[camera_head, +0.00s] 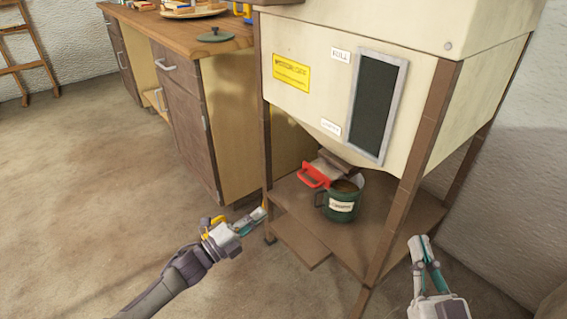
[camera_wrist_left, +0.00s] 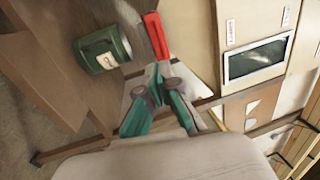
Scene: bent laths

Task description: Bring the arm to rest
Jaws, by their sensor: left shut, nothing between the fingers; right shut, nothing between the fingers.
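My left gripper (camera_head: 256,217) is shut and empty, in front of the cabinet at its lower left leg. In the left wrist view its closed fingers (camera_wrist_left: 159,72) point toward the red handle (camera_wrist_left: 156,36); I cannot tell the exact gap. My right gripper (camera_head: 418,243) is at the lower right in the head view, shut and empty, to the right of the front leg. A dark green mug (camera_head: 341,201) with a pale label stands on the low shelf (camera_head: 300,212) under the cabinet. The mug also shows in the left wrist view (camera_wrist_left: 104,48).
The pale cabinet (camera_head: 310,95) stands on brown legs, with a dark window (camera_head: 378,105) in front. The red handle (camera_head: 314,177) is beneath it, behind the mug. A wooden workbench (camera_head: 184,27) bears a green lid (camera_head: 215,35). The floor (camera_head: 90,170) at left is clear.

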